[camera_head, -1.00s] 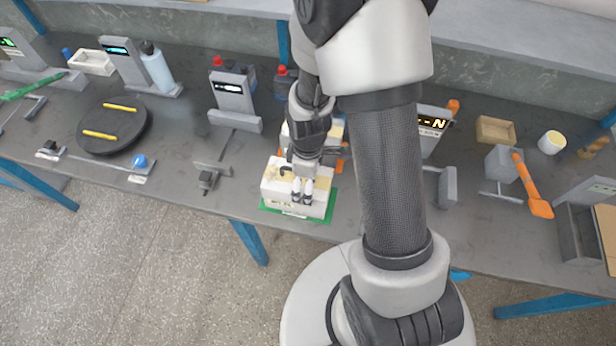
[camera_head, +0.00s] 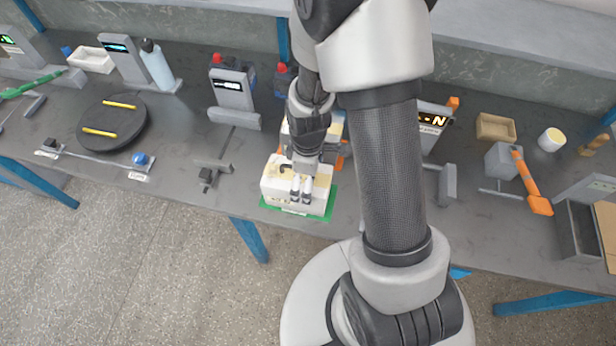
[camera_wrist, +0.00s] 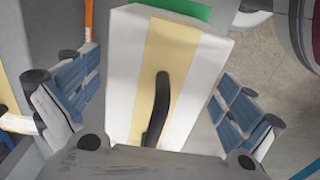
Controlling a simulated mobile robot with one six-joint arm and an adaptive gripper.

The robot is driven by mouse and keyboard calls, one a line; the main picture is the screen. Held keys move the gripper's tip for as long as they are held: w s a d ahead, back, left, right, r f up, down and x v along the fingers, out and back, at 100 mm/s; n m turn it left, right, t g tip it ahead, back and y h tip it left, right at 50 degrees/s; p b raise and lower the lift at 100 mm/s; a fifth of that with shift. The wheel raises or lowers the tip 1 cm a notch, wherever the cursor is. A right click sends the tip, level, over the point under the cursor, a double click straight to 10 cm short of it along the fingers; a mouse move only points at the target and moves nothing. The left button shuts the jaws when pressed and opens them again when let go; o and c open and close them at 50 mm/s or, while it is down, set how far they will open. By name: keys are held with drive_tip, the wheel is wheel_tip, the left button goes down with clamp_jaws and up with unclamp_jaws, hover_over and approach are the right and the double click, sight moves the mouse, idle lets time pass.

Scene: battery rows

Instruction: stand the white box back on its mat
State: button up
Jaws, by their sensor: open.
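The white box (camera_head: 272,188) has a pale yellow band and a dark handle on top. It rests on the green mat (camera_head: 329,208), which shows along its front and right side. In the wrist view the box (camera_wrist: 205,65) fills the middle, with the band and black handle facing me and a strip of green mat (camera_wrist: 185,8) beyond it. My gripper (camera_head: 301,192) is over the box in the head view. In the wrist view my gripper (camera_wrist: 155,95) is open, with one blue-padded finger on each side of the box. I cannot tell whether the pads touch it.
Behind the box stand another pale boxy thing and orange parts, largely hidden by my arm. A grey stand with a display (camera_head: 232,92) is at back left, and a black disc (camera_head: 112,122) with yellow sticks is farther left. An orange-handled tool (camera_head: 533,185) is at right.

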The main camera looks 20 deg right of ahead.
wheel_tip(320, 180, up, 12)
drive_tip(key=p, duration=0.3)
drive_tip(key=shift+f+p, duration=0.15)
drive_tip(key=shift+p, duration=0.2)
drive_tip(key=s+a+r+m+t, duration=0.1)
drive_tip(key=s+r+m, duration=0.4)
drive_tip(key=r, duration=0.5)
drive_tip(key=s+a+r+m+t, duration=0.1)
drive_tip(key=s+r+m+t, duration=0.2)
drive_tip(key=s+r+m, duration=0.2)
drive_tip(key=s+r, duration=0.3)
drive_tip(key=r, duration=0.3)
drive_tip(key=shift+s+r+m+t, duration=0.25)
drive_tip(key=shift+m+t, duration=0.05)
drive_tip(key=shift+m, duration=0.1)
wheel_tip(320, 180, down, 3)
drive_tip(key=b, duration=0.3)
